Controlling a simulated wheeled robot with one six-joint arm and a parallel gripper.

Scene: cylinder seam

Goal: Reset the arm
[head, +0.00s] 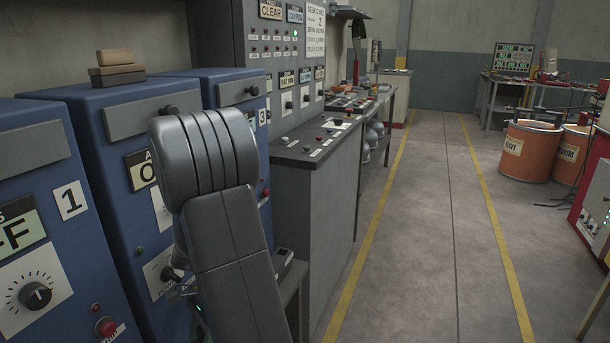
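My arm shows in the head view as a thick grey link (232,255) rising from the bottom edge to a rounded, ribbed joint (205,155). It stands in front of the blue cabinets and hides part of them. I cannot make out my gripper; the arm hides what lies behind it. Small dark parts show beside the link's lower left edge, but I cannot tell what they belong to.
Blue cabinets (45,185) with knobs and labels line the left, one with brown blocks (117,67) on top. A grey control console (315,190) stands beyond. Orange drums (528,152) stand at right. The floor (425,230) between the yellow lines is clear.

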